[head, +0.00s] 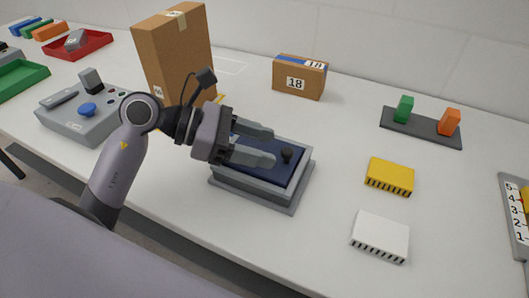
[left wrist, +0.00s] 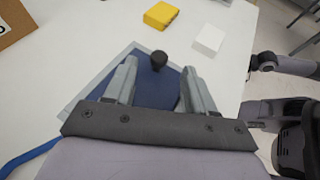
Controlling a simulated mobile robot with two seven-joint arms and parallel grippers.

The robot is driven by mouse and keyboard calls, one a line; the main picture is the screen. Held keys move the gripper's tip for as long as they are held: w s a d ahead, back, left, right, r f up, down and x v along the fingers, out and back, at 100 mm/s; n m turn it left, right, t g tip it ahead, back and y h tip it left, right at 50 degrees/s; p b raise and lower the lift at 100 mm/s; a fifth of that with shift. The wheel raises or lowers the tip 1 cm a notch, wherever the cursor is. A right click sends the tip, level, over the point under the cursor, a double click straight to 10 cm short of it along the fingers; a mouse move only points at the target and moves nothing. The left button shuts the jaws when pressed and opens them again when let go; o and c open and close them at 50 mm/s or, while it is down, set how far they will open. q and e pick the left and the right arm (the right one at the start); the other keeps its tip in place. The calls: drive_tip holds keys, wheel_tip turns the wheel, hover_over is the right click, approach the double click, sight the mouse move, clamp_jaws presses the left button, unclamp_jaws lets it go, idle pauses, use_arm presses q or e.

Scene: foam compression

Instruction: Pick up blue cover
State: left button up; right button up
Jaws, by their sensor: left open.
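The blue cover (head: 292,171) is a dark blue plate with a black knob (head: 287,155) on top, lying in a grey box (head: 262,187) near the middle of the table. My left gripper (head: 272,146) is open above the cover, its fingers pointing towards the knob. In the left wrist view, the blue cover (left wrist: 150,90) lies beneath and between the open fingers of my left gripper (left wrist: 163,75). The knob (left wrist: 159,60) stands just beyond the fingertips, between their lines, and is not gripped. My right gripper is not clearly in view.
A yellow block (head: 390,176) and a white block (head: 380,236) lie to the right of the box. A tall cardboard box (head: 175,50) stands behind my left arm. A grey control box (head: 85,118) is at left. Open table lies between the box and the blocks.

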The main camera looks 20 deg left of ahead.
sight(278, 150)
use_arm(q)
drive_tip(key=shift+x, duration=2)
drive_tip(key=shift+a+f, duration=0.1)
clamp_jaws()
